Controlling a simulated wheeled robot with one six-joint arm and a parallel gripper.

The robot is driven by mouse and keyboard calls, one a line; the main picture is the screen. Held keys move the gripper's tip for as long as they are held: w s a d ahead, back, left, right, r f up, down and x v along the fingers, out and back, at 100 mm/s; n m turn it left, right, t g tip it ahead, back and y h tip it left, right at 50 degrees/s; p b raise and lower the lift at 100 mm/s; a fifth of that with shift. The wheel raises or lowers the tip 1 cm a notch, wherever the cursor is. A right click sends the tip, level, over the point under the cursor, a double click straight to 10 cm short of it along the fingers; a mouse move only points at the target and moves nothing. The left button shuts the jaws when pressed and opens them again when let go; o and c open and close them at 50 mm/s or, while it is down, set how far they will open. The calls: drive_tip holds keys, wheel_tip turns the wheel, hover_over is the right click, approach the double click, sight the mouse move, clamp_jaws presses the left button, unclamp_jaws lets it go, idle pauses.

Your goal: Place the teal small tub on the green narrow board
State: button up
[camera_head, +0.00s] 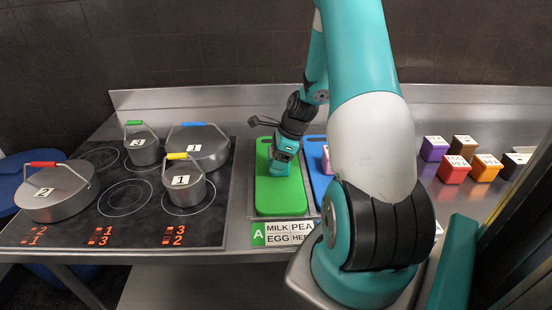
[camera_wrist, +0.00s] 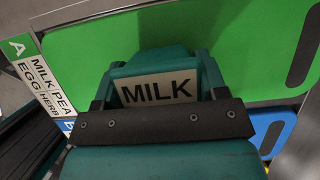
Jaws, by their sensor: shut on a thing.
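The green narrow board (camera_head: 281,200) lies on the steel counter right of the stove, and its green face fills much of the wrist view (camera_wrist: 235,45). The teal small tub, with a MILK label (camera_wrist: 158,88), is between the jaws of my gripper (camera_wrist: 160,104). My gripper (camera_head: 284,155) is shut on the tub over the upper middle part of the green board in the head view. I cannot tell whether the tub's bottom touches the board. The tub is hard to tell apart from the teal gripper in the head view.
A blue board (camera_head: 316,178) lies right beside the green one, partly behind my arm. A sign (camera_head: 288,231) reading A, MILK, PEA, EGG, HERB stands at the green board's front. Pots, including a yellow-handled one (camera_head: 184,186), are on the stove. Coloured tubs, including a red one (camera_head: 453,171), stand right.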

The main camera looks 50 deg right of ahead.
drive_tip(key=o, duration=1)
drive_tip(key=shift+o, duration=0.2)
drive_tip(key=b+v, duration=0.1)
drive_tip(key=v, duration=1.1)
drive_tip(key=w+a+r+n+g, duration=0.1)
drive_tip(key=a+r+n, duration=0.2)
drive_tip(key=a+n, duration=0.7)
drive_tip(key=w+a+r+n, duration=0.2)
drive_tip(key=a+r+n, duration=0.3)
drive_tip(key=a, duration=0.8)
drive_tip(key=s+a+r+n+g+y, duration=0.1)
drive_tip(key=s+a+n+g, duration=0.1)
drive_tip(key=s+a+n, duration=1.3)
drive_tip(key=a+n, duration=0.3)
drive_tip(key=n, duration=0.2)
drive_tip(key=shift+r, duration=0.2)
